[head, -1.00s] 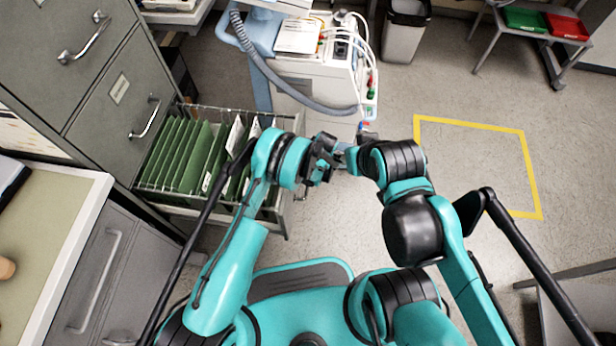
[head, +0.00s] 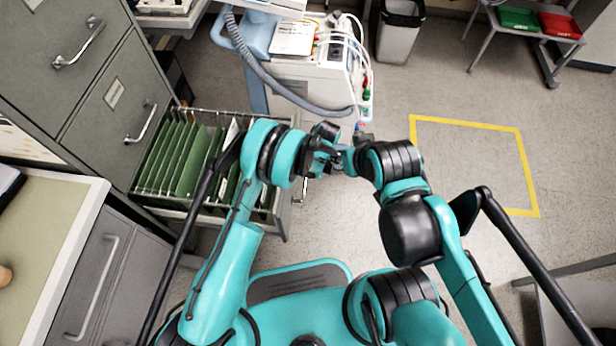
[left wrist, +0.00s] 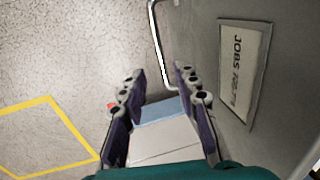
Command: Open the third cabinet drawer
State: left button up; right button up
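The grey filing cabinet (head: 95,85) stands at the left in the head view. Its third drawer (head: 165,211) is pulled far out and holds green hanging folders (head: 180,160). The drawer's front, with a label card (left wrist: 243,70), shows at the right in the left wrist view. Its metal handle (left wrist: 160,50) appears near my left fingers, and it also shows in the head view (head: 302,190). My left gripper (left wrist: 162,108) has its fingers apart with nothing gripped between them. In the head view it is beside the drawer front. My right gripper (head: 342,158) is close by; its fingers are unclear.
An infusion pump cart (head: 310,75) with a hose stands just beyond the drawer. A grey side cabinet with a pale top (head: 60,215) is at the lower left. A bin (head: 400,30) stands at the back. Open floor with a yellow taped square (head: 470,160) lies to the right.

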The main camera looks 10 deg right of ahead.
pick_arm(q)
jog(key=r, duration=0.2)
jog(key=d+r, duration=0.1)
jog(key=r, duration=0.2)
jog(key=shift+s+r, duration=0.1)
jog(key=shift+s, duration=0.05)
dwell(0.3)
